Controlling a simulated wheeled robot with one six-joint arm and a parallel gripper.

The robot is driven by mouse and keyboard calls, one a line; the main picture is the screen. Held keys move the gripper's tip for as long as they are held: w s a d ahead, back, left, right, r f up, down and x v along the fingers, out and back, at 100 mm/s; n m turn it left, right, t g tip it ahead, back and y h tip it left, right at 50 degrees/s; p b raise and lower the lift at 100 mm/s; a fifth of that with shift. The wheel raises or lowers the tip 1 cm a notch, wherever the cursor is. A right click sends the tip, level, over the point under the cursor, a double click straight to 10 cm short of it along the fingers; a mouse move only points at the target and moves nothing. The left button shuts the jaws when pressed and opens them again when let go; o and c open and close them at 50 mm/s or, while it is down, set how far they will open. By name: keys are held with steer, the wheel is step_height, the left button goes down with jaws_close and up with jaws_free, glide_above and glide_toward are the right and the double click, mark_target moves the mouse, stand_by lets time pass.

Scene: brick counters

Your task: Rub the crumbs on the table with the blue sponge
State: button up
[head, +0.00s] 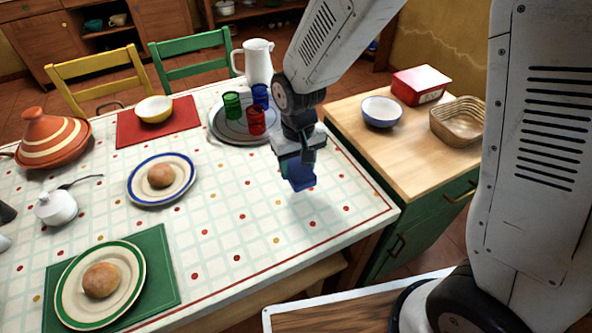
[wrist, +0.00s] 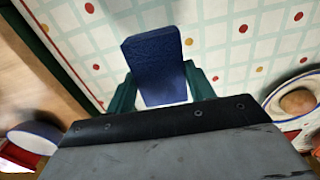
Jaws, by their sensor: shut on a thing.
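The blue sponge (head: 301,178) is held between the fingers of my gripper (head: 297,163), over the right part of the table (head: 238,216). In the wrist view the sponge (wrist: 156,62) sits between the two green fingertips (wrist: 160,88). It appears to be a little above the cloth, though the exact gap is hard to tell. The cloth is white with a pale green grid and red and yellow dots. I cannot pick out crumbs from these dots in either view.
A round tray (head: 222,129) with coloured cups and a white pitcher (head: 258,62) stands behind my gripper. Plates with bread rolls (head: 160,175) lie to the left. A green cabinet (head: 347,124) with a bowl (head: 382,112) and basket stands at the right. The cloth in front is clear.

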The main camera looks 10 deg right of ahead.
mark_target(293, 202)
steer(key=shift+s+a+f, duration=0.15)
steer(key=shift+s+f, duration=0.05)
steer(key=shift+s, duration=0.2)
steer(key=shift+s+a+f, duration=0.15)
steer(key=shift+s, duration=0.2)
steer(key=shift+f, duration=3.5)
steer(key=shift+a+f, duration=0.1)
steer(key=shift+f, duration=0.2)
steer(key=shift+s+a, duration=0.15)
steer(key=shift+a, duration=0.5)
steer(key=shift+s+a, duration=0.15)
steer(key=shift+a, duration=0.5)
steer(key=shift+c, duration=0.6)
steer(key=shift+s+a, duration=0.25)
steer(key=shift+a, duration=0.25)
steer(key=shift+d, duration=0.15)
steer(key=shift+w+d+f, duration=0.1)
steer(key=shift+w+d, duration=0.15)
steer(key=shift+d, duration=0.4)
steer(key=shift+w+d, duration=0.2)
steer(key=shift+d, duration=0.4)
steer(key=shift+w+d, duration=0.1)
steer(key=shift+d, duration=0.3)
steer(key=shift+w+d+r, duration=0.15)
steer(key=shift+d+r, duration=0.05)
steer(key=shift+r, duration=0.05)
steer(key=shift+a+r, duration=0.1)
steer(key=shift+r, duration=3.7)
